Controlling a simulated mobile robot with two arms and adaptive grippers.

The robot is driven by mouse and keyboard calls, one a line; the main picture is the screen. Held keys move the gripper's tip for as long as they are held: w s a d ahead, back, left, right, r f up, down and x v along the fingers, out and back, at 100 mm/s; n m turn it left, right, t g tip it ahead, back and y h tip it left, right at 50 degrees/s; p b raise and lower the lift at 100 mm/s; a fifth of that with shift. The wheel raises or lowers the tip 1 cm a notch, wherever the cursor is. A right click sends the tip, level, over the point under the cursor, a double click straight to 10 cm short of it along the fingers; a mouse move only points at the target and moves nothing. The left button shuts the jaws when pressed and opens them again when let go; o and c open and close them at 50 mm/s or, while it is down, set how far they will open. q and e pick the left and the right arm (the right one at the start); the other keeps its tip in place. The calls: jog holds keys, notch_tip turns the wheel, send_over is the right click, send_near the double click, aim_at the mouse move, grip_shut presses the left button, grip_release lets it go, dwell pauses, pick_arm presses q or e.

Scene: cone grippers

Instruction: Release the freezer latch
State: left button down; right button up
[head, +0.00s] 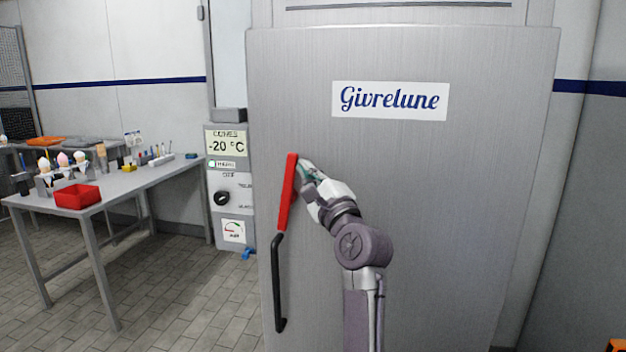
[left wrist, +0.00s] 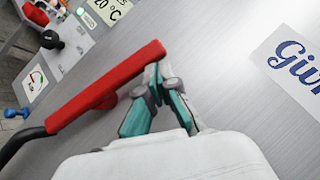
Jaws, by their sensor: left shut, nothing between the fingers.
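The freezer door (head: 430,220) is a large brushed-metal panel with a "Givrelune" sign, and it looks closed. The red latch lever (head: 287,192) stands nearly upright near the door's left edge, above a black handle (head: 278,285). My left gripper (head: 303,165) is at the right side of the lever's upper end. In the left wrist view the gripper's fingertips (left wrist: 158,70) are together beside the end of the red lever (left wrist: 105,85), with nothing seen between them. I cannot tell whether they touch the lever. My right gripper is not in view.
A control panel (head: 231,185) showing -20 °C stands left of the door. Further left, a metal table (head: 150,178) carries a red bin (head: 77,196) and several cones in holders. The tiled floor (head: 190,285) between table and door is clear.

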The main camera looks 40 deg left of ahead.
pick_arm(q)
jog(key=shift+a+r, duration=0.1)
jog(key=shift+r, duration=0.05)
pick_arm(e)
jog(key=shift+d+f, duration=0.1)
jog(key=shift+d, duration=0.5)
pick_arm(q)
jog(key=shift+s, duration=0.1)
notch_tip(320, 180, up, 9)
jog(key=shift+a+f, duration=0.1)
jog(key=shift+d+r, duration=0.2)
jog(key=shift+r, duration=0.35)
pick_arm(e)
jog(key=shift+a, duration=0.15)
